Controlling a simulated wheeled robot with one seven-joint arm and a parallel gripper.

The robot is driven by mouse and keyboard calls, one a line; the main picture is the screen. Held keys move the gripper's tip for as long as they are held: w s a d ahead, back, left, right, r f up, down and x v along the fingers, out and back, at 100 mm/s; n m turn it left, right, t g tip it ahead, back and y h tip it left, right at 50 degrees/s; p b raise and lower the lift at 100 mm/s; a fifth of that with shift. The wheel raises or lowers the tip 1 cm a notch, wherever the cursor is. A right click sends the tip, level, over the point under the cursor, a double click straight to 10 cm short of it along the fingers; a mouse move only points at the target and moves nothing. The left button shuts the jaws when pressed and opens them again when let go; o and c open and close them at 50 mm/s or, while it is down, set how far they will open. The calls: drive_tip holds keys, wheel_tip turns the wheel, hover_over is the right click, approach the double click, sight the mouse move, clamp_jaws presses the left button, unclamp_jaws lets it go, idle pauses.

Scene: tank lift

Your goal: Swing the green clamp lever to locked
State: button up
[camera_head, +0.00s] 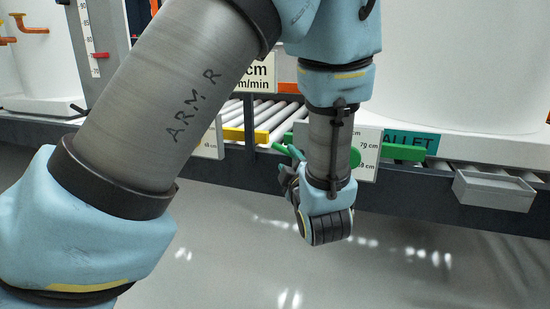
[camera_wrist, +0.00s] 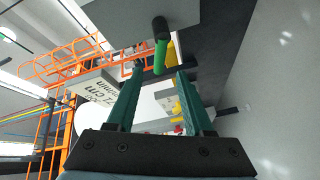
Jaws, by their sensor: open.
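In the wrist view, a green bar with a black round end (camera_wrist: 160,55), which looks like the clamp lever, lies ahead of my open gripper (camera_wrist: 160,72). It lines up with the gap between the two teal fingers. I cannot tell whether its near end is between the fingertips or just beyond them, and no contact is clear. In the head view, my gripper (camera_head: 289,152) is beside the dark front rail, largely hidden by my wrist. Another green bar (camera_head: 405,152) shows to the right of my wrist, in front of the teal sign. The lever's mount is hidden.
A yellow bar (camera_head: 247,134) lies left of my gripper on the roller conveyor (camera_head: 272,116). White sign plates (camera_head: 368,150) stand close to my wrist. A grey box (camera_head: 493,190) hangs at the right. The floor (camera_head: 390,265) in front is clear. Orange railing (camera_wrist: 75,60) shows in the wrist view.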

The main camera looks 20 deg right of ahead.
drive_tip(key=b+x, duration=0.3)
drive_tip(key=x, duration=0.7)
drive_tip(key=shift+w, duration=0.3)
drive_tip(key=shift+d, duration=0.1)
clamp_jaws()
idle(0.9)
